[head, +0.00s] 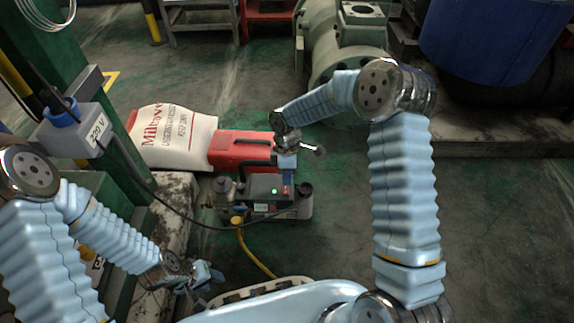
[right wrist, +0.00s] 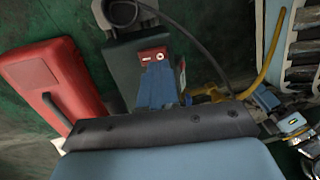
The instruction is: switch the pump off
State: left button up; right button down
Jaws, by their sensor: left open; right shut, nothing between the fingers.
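The pump (head: 262,205) is a small dark green and black unit on the floor, with a lit green light (head: 274,191) on its top. In the right wrist view its dark top (right wrist: 124,52) carries a red switch plate (right wrist: 153,56) with a small light-coloured part. My right gripper (head: 288,178) is shut and empty, right over the pump. Its blue fingers (right wrist: 156,88) reach to the near edge of the switch plate and hide part of it; I cannot tell if they touch. My left gripper (head: 207,274) is open and empty, low and left of the pump.
A red case (head: 240,147) lies behind the pump beside a white sack (head: 178,138). A grey 220 V socket box (head: 82,134) hangs on the green post, with a black cable running to the pump. A yellow hose (head: 256,258) crosses the floor. The floor right of the pump is clear.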

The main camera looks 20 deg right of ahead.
aim_at(287, 192)
jog(key=shift+s+f+b, duration=0.15)
jog(key=shift+f+b, duration=0.05)
jog(key=shift+f, duration=0.8)
jog(key=shift+s+f+b, duration=0.1)
jog(key=shift+f+b, duration=0.05)
jog(key=shift+f, duration=0.85)
